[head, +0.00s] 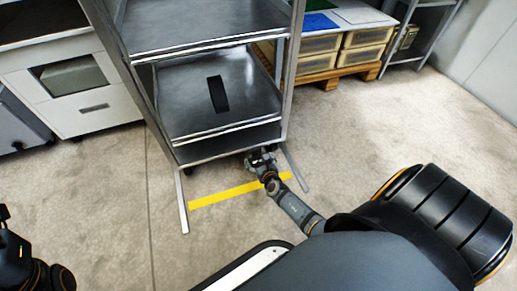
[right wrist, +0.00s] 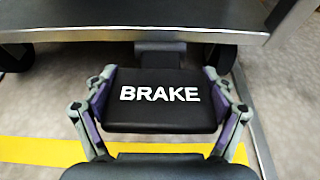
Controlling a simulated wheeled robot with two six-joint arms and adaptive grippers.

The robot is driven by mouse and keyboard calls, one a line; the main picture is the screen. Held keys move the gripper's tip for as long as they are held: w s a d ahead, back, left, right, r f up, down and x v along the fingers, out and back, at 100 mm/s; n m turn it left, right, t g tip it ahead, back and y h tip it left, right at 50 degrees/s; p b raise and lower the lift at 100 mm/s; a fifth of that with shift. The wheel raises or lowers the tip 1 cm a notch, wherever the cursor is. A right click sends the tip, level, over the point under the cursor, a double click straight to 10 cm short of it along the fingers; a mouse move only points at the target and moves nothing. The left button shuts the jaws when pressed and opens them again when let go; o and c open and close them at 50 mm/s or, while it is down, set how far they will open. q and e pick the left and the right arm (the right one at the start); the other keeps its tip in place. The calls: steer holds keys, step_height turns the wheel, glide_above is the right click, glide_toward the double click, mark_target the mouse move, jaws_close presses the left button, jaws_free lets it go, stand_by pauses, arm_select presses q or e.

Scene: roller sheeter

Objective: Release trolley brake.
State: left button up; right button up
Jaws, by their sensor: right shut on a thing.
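The steel shelf trolley (head: 222,138) stands at the middle of the head view. Its black brake pedal (right wrist: 162,112), lettered BRAKE, juts out below the bottom shelf in the right wrist view. My right gripper (head: 260,158) reaches low to the trolley's front edge. In the right wrist view the fingers of my right gripper (right wrist: 160,112) press on the left and right sides of the pedal. The pedal is hidden behind my gripper in the head view. Only a dark part of my left arm shows at the lower left; its gripper fingers are not visible.
A yellow floor line (head: 222,195) runs in front of the trolley. Metal legs flank the trolley's front. A white cabinet (head: 100,112) stands at left, and beige bins (head: 362,57) sit on a wooden pallet behind at right. The floor at right is open.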

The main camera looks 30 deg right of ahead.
steer(key=shift+w+d+r, duration=0.1)
steer(key=shift+w+r, duration=0.25)
steer(key=shift+r, duration=0.2)
steer(key=o, duration=1.4)
steer(key=shift+r, duration=0.1)
steer(key=shift+o, duration=0.7)
steer(key=shift+s, duration=0.1)
steer(key=shift+s+f, duration=0.1)
steer(key=shift+f, duration=0.1)
steer(key=shift+s, duration=0.4)
steer(key=v, duration=1.1)
steer(key=shift+a, duration=0.25)
steer(key=shift+s, duration=0.1)
